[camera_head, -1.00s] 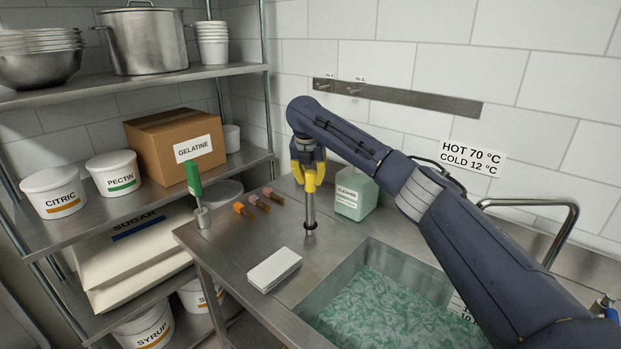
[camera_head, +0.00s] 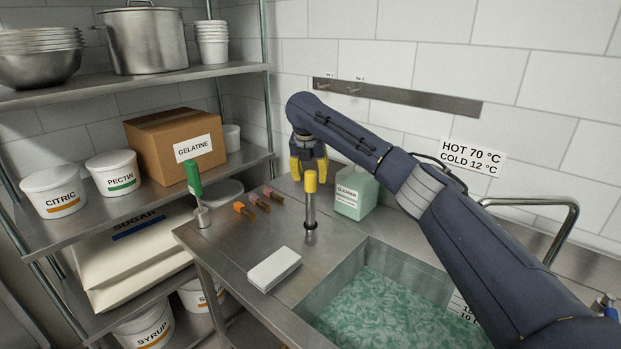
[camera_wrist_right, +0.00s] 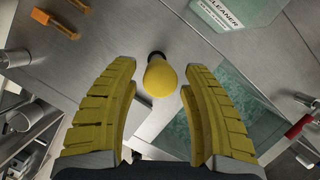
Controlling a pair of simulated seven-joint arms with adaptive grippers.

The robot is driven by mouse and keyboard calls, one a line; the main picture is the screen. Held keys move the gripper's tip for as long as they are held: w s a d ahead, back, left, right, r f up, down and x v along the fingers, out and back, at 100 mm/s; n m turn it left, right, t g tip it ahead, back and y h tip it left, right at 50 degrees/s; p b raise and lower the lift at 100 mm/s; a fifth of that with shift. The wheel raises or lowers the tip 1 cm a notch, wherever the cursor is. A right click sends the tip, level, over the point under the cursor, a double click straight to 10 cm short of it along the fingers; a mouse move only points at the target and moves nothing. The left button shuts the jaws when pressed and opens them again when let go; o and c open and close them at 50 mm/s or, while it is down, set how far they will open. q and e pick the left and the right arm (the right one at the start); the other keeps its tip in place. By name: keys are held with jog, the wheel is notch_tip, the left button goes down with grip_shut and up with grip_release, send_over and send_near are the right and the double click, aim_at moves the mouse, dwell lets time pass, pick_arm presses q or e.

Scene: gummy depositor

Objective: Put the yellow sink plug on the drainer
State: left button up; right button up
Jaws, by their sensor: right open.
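The yellow sink plug (camera_head: 311,205) has a yellow knob on a metal stem with a dark foot. It stands upright on the steel drainer (camera_head: 235,238), left of the sink basin. My right gripper (camera_head: 309,173), with yellow fingers, is open just above and behind the knob in the head view. In the right wrist view the yellow knob (camera_wrist_right: 160,78) lies between the spread fingertips, with gaps on both sides. My left gripper is not in view.
A green-handled plug (camera_head: 195,185) stands at the drainer's left edge. Small coloured pieces (camera_head: 258,201), a white block (camera_head: 274,270) and a cleaner jug (camera_head: 356,193) are nearby. The sink basin (camera_head: 385,253) holds greenish water. A shelf (camera_head: 130,207) stands left.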

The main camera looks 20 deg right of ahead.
jog(key=v, duration=1.1)
